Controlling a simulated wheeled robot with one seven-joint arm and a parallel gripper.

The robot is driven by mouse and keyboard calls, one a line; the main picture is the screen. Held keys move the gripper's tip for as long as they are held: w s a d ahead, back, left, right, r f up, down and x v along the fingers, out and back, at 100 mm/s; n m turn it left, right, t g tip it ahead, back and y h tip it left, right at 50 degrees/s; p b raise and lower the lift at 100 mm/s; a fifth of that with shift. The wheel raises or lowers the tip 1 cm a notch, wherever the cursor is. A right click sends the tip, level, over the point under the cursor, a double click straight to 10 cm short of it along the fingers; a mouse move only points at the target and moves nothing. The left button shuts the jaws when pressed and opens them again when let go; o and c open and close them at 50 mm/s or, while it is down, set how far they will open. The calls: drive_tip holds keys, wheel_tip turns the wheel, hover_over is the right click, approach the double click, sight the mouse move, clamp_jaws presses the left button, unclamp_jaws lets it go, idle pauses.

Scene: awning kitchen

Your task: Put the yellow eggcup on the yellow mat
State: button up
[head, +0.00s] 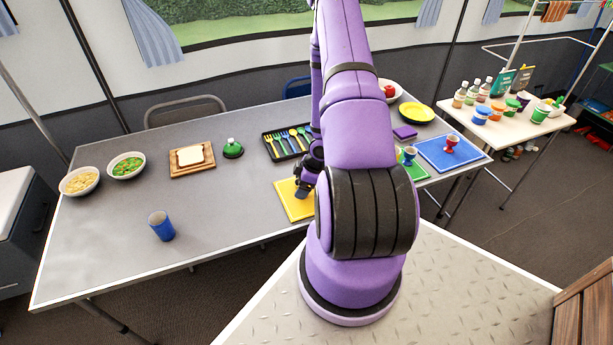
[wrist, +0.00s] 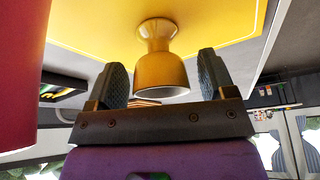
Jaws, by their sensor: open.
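The yellow eggcup (wrist: 160,70) shows in the wrist view, which looks upside down. Its foot is against the yellow mat (wrist: 90,22) and its rim faces my gripper. My gripper (wrist: 163,64) is open, with one finger on each side of the cup and a visible gap to both. In the head view my gripper (head: 302,190) is low over the yellow mat (head: 290,208), near its right side. The eggcup cannot be made out there, hidden by my gripper and arm.
A cutlery tray (head: 287,143) lies just behind the mat. A green mat (head: 418,172) and a blue mat (head: 437,155) with a red eggcup (head: 452,141) are to the right. A blue cup (head: 161,226) stands front left. The table between is clear.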

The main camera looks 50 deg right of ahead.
drive_tip(key=v, duration=1.2)
drive_tip(key=w+d+r+m+h, duration=0.1)
drive_tip(key=w+r+h, duration=0.45)
drive_tip(key=r, duration=0.75)
drive_tip(key=w+a+r+m+h, duration=0.1)
drive_tip(key=a+r+m, duration=0.15)
drive_tip(key=r, duration=0.55)
drive_tip(key=w+a+r+m+h, duration=0.1)
drive_tip(key=a+r, duration=0.3)
drive_tip(key=r, duration=0.3)
drive_tip(key=s+a+r+m+y, duration=0.1)
drive_tip(key=s+a+r, duration=0.4)
drive_tip(key=a, duration=0.3)
drive_tip(key=s+a+r+t+y, duration=0.1)
drive_tip(key=s+a+r+y, duration=0.1)
drive_tip(key=s+a+r, duration=0.3)
drive_tip(key=s+a+r+m+y, duration=0.1)
drive_tip(key=s+a+r, duration=0.4)
drive_tip(key=a, duration=0.5)
drive_tip(key=shift+s+a+m+t+y, duration=0.25)
drive_tip(key=shift+a+m+t+y, duration=0.1)
drive_tip(key=shift+a+y, duration=0.1)
